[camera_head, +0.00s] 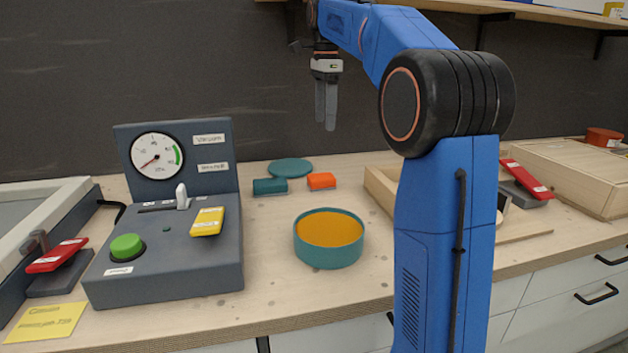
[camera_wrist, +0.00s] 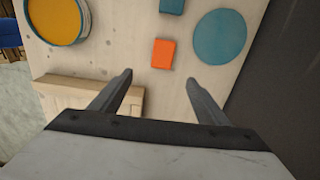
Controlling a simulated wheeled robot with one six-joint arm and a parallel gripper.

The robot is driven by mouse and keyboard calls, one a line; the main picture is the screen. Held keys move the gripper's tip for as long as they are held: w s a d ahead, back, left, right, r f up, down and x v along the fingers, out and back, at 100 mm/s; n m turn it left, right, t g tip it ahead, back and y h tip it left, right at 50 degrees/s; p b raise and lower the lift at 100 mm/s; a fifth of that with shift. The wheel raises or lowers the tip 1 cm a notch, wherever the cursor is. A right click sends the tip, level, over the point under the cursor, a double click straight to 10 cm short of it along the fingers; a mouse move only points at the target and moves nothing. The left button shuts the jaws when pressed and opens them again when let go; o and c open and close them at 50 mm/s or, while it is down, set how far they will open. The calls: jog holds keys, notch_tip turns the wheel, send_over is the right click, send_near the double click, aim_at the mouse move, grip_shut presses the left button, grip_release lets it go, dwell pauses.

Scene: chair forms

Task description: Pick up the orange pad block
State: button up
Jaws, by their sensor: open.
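The orange pad block (camera_head: 321,181) is a small block lying on the wooden bench top, right of a teal block. In the wrist view the orange pad block (camera_wrist: 163,54) lies ahead of the fingertips, between their lines. My gripper (camera_head: 326,126) hangs above the bench, pointing down, well above the orange block. In the wrist view my gripper (camera_wrist: 159,76) has its two fingers apart with nothing between them.
A teal block (camera_head: 270,187), a teal disc (camera_head: 290,168) and a teal tub with orange contents (camera_head: 328,262) are nearby. A grey vacuum control box (camera_head: 165,275) stands left. A wooden tray (camera_head: 378,187) is right, partly hidden by my arm. A dark wall (camera_head: 230,60) rises behind.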

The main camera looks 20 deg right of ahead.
send_over(321, 176)
jog(key=f, duration=1.2)
jog(key=shift+s+d, duration=0.2)
jog(key=shift+s, duration=0.1)
jog(key=shift+w+a+f, duration=0.1)
jog(key=shift+f, duration=1.25)
jog(key=shift+w+a+f, duration=0.1)
jog(key=shift+f, duration=1.25)
jog(key=shift+c, duration=0.6)
jog(key=c, duration=1.1)
